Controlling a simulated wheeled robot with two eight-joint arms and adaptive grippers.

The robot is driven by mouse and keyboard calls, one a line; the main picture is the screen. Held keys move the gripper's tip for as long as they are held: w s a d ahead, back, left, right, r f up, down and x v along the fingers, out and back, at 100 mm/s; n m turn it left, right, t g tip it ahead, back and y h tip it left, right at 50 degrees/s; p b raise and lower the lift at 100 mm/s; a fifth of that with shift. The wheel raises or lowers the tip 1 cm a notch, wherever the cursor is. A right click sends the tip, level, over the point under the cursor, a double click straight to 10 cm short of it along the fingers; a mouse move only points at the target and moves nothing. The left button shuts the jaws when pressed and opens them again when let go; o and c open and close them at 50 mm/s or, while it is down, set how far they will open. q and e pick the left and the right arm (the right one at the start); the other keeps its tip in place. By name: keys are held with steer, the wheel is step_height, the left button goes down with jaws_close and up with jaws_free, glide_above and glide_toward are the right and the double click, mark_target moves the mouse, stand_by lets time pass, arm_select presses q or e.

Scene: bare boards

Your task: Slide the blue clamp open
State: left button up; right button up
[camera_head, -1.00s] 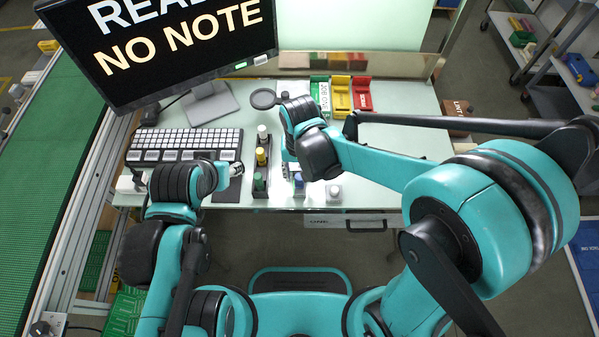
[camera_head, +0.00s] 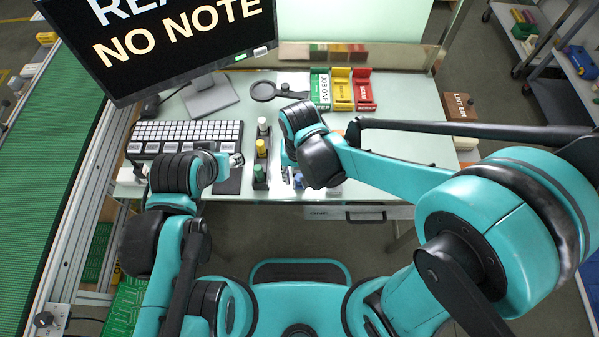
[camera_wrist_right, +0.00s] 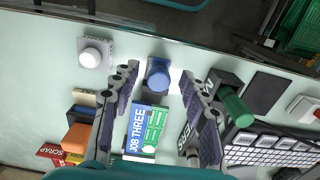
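A JOB THREE card (camera_wrist_right: 142,130) with blue and green lies between the fingers in the picture. My left gripper (camera_head: 236,160) is by the keyboard's right end; its fingers are too small to read.
A white round button (camera_wrist_right: 93,54) sits beside the clamp. A black rack with white, yellow and green knobs (camera_head: 260,148) stands to its left in the head view. Behind are a keyboard (camera_head: 185,134), a monitor (camera_head: 170,45) and green, yellow and red bins (camera_head: 342,90).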

steer(key=shift+w+r, duration=0.1)
step_height(320, 180, up, 12)
stand_by(0.6)
stand_by(0.4)
steer(key=s+d+t, duration=0.1)
steer(key=d+t, duration=0.6)
steer(key=d, duration=1.1)
steer(key=shift+s+f, duration=0.25)
